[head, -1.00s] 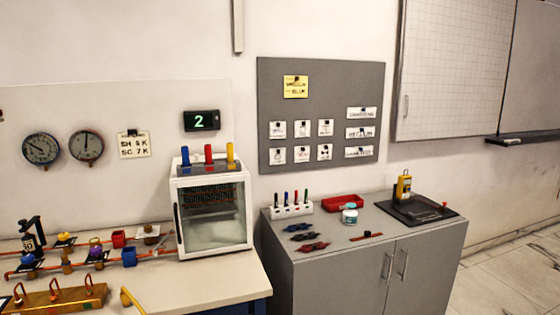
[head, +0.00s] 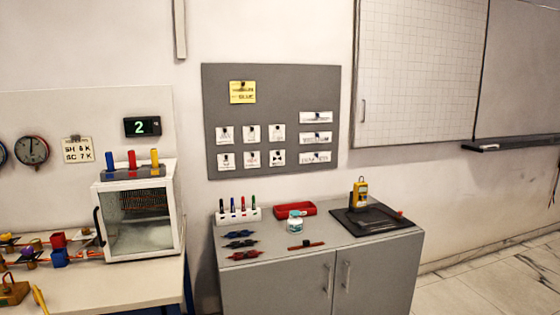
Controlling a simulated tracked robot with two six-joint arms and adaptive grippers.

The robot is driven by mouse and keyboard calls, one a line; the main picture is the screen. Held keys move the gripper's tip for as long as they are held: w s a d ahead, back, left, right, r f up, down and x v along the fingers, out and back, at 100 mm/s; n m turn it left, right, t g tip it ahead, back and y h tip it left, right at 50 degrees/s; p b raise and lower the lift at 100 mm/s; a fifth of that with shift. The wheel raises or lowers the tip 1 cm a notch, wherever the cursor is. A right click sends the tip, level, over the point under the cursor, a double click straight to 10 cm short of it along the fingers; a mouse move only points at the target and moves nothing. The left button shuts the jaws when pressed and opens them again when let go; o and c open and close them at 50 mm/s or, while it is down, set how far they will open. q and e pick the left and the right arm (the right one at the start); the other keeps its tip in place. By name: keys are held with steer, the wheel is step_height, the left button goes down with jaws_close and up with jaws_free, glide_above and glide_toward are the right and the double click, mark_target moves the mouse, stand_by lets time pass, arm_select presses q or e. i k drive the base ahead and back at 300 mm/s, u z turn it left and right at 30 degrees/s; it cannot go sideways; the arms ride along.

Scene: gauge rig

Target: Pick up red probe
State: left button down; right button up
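A red upright cylinder (head: 132,160) stands between a blue one (head: 110,162) and a yellow one (head: 155,159) in a dark holder on top of the small white glass-fronted cabinet (head: 177,215). It looks like the red probe, though no label shows. Neither of my grippers is in view, and nothing touches the red cylinder.
Floor is clear at right.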

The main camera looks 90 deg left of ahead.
mark_target(131, 153)
steer(key=z, duration=0.55)
steer(key=i, duration=0.2)
steer(key=u, duration=3.35)
steer(key=i, duration=0.3)
steer(key=u, duration=2)
steer(key=k, duration=0.55)
steer(key=u, duration=0.4)
steer(key=i, duration=1.6)
steer(key=z, duration=0.5)
